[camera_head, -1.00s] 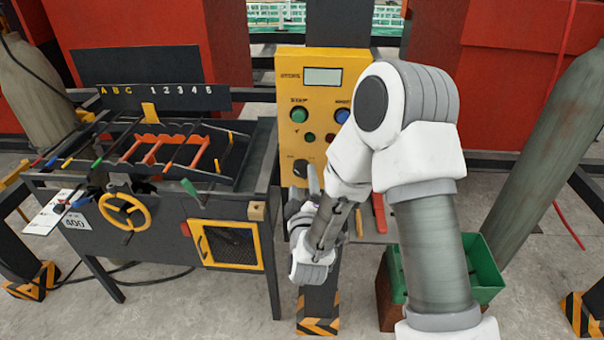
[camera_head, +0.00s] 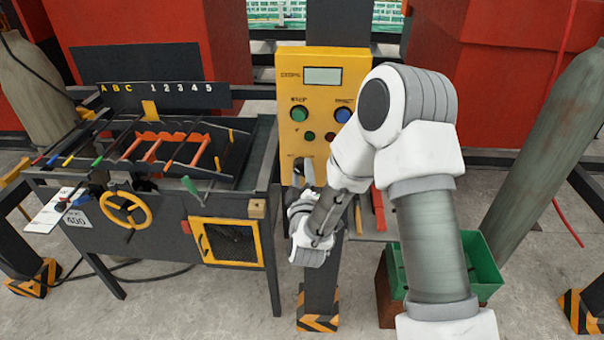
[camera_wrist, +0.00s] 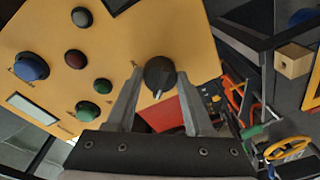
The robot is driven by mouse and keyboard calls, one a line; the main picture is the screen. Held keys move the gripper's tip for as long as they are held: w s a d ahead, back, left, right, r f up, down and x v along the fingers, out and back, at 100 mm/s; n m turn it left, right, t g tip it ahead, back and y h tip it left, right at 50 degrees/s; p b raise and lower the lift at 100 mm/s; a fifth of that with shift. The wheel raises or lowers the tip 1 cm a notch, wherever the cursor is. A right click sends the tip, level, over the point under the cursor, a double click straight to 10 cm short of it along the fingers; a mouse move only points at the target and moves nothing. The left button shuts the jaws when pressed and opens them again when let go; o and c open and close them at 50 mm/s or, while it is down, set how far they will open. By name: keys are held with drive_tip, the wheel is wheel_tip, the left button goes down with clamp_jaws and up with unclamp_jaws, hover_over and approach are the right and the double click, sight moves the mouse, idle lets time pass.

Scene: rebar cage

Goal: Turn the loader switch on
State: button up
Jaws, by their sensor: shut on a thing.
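The loader switch is a black rotary knob (camera_wrist: 160,73) with a light pointer mark, low on the yellow control box (camera_head: 345,72). In the wrist view my gripper (camera_wrist: 161,80) has one finger on each side of the knob and is shut on it. The pointer mark points toward the gripper's palm in that view. In the head view my gripper (camera_head: 304,170) reaches the bottom left of the box, and its fingers and wrist mostly hide the knob. Any label by the knob is too small to read.
The box also bears a green button (camera_head: 299,114), a blue button (camera_head: 343,115), smaller buttons and a display (camera_head: 322,76). A black bending bench (camera_head: 150,240) with a yellow handwheel (camera_head: 124,210) stands left. A green bin (camera_head: 482,262) and a gas cylinder (camera_head: 545,160) are right.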

clamp_jaws()
drive_tip(key=shift+f+b, duration=0.15)
drive_tip(key=shift+b, duration=0.55)
drive_tip(key=m+b, duration=0.2)
drive_tip(key=b, duration=0.1)
drive_tip(key=shift+f+b, duration=0.2)
drive_tip(key=shift+b, duration=0.2)
drive_tip(key=m+b, duration=0.5)
drive_tip(key=b, duration=0.2)
drive_tip(key=m+h+b, duration=0.1)
drive_tip(key=m+b, duration=0.4)
drive_tip(key=b, duration=0.3)
drive_tip(key=m+t+b, duration=0.1)
drive_tip(key=m+b, duration=0.4)
drive_tip(key=b, duration=0.2)
drive_tip(key=shift+a+h, duration=0.25)
drive_tip(key=shift+h, duration=0.05)
drive_tip(key=shift+r+m+b, duration=0.2)
drive_tip(key=shift+m+b, duration=0.9)
drive_tip(key=shift+b, duration=0.15)
